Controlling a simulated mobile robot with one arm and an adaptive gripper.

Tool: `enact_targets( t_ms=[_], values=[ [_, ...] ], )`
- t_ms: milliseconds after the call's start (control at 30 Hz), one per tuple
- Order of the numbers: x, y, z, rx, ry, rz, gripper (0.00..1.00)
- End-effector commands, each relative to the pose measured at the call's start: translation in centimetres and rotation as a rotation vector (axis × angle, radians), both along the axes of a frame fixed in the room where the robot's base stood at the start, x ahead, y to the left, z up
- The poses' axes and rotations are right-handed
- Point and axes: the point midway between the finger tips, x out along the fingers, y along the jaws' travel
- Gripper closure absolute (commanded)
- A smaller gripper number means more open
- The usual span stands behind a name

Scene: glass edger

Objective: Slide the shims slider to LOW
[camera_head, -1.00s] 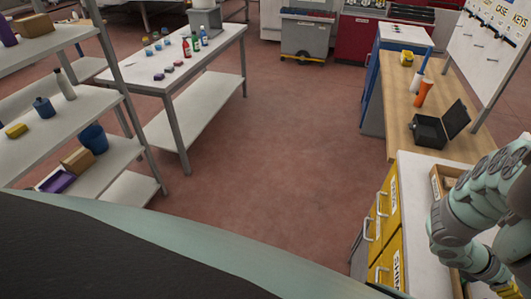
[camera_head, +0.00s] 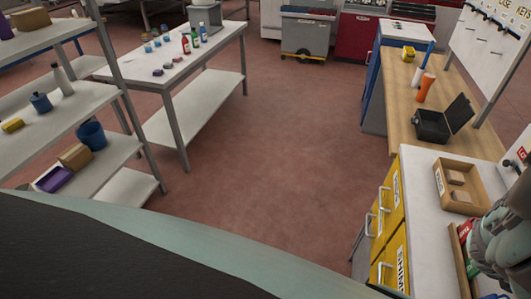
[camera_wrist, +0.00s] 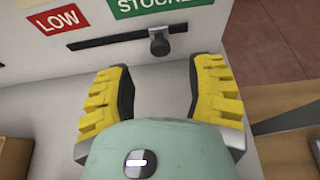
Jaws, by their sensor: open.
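In the wrist view, the slider has a dark knob (camera_wrist: 158,45) on a black slot (camera_wrist: 110,40) in a pale upright panel. The knob sits right of the slot's middle, below a green label (camera_wrist: 150,5) that is cut off at the top but reads like STOCKED. A red LOW label (camera_wrist: 59,20) is above the slot's left end. My gripper (camera_wrist: 160,72) is open, with its yellow-and-black fingers spread to either side below the knob. Nothing is between the fingers. In the head view, only part of the panel (camera_head: 522,152) shows at the right edge; the fingers are not visible there.
In the head view, a wooden tray (camera_head: 441,184) with small blocks lies on the white top of a yellow drawer cabinet (camera_head: 391,198). Another wooden tray (camera_head: 459,262) is near my arm. An open black case (camera_head: 432,126) and an orange cup (camera_head: 425,88) stand behind. The floor is clear.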

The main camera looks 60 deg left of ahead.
Motion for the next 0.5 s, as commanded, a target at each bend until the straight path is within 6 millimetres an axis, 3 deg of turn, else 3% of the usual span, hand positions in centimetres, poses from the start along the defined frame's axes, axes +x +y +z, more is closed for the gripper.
enact_targets(
  t_ms=[500],
  values=[
    [3.2, -4.2, -2.3, -0.001, -0.005, -0.003, 0.46]
  ],
)
